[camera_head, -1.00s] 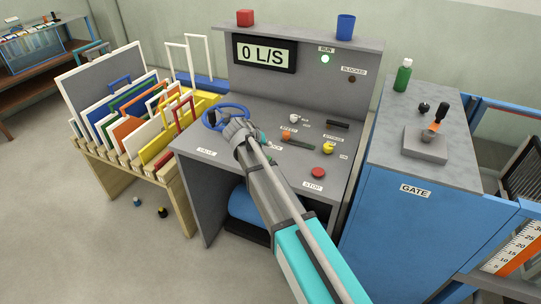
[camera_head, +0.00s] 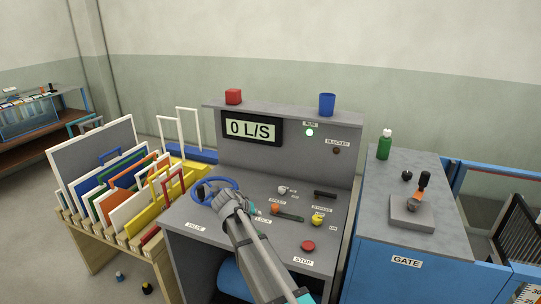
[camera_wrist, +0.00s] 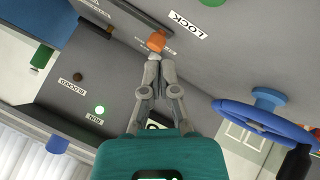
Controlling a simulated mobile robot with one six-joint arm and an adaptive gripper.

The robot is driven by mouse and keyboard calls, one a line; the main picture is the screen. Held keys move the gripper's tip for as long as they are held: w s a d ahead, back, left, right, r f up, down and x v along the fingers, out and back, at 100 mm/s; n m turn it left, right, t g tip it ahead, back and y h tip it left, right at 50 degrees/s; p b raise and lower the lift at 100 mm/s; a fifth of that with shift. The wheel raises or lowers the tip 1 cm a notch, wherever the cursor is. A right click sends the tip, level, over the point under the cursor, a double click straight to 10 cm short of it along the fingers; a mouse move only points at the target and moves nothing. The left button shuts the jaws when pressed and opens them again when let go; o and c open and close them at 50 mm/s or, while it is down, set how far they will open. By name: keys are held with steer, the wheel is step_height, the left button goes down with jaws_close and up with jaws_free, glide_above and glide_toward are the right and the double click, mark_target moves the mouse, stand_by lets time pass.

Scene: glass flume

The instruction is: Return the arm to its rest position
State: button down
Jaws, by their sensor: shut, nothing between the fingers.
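My gripper (camera_head: 222,196) is over the grey console (camera_head: 185,232) in the head view, partly in front of the blue valve wheel (camera_head: 204,185). In the wrist view its grey fingers (camera_wrist: 158,58) are shut and empty. An orange knob (camera_wrist: 157,41) shows just past the fingertips; I cannot tell whether they touch it. The valve wheel also shows in the wrist view (camera_wrist: 262,118), to the right of the fingers and apart from them. My arm reaches in from the bottom edge of the head view.
A rack of panels (camera_head: 85,225) is left; the GATE cabinet (camera_head: 405,240) with a green bottle (camera_head: 384,145) is right.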

steer(key=s+d+f+g, duration=0.1)
steer(key=s+d, duration=0.2)
steer(key=d, duration=0.2)
steer(key=s+d+f+g+y, duration=0.1)
steer(key=s+d, duration=0.3)
steer(key=d, duration=0.1)
steer(key=s+d+f+m+g, duration=0.1)
steer(key=s+d+g, duration=0.1)
steer(key=d, duration=0.3)
steer(key=shift+s+d+f+y, duration=0.1)
steer(key=shift+s+f+y, duration=0.1)
steer(key=shift+s, duration=0.2)
steer(key=shift+s+d+f+y, duration=0.1)
steer(key=shift+s+f+y, duration=0.1)
steer(key=shift+s, duration=0.2)
steer(key=s+d+f+g+y, duration=0.1)
steer(key=s+d+y, duration=0.1)
steer(key=s+d, duration=0.2)
steer(key=s+d+g+y, duration=0.2)
steer(key=s+d, duration=0.3)
steer(key=s, duration=0.6)
steer(key=shift+f, duration=0.4)
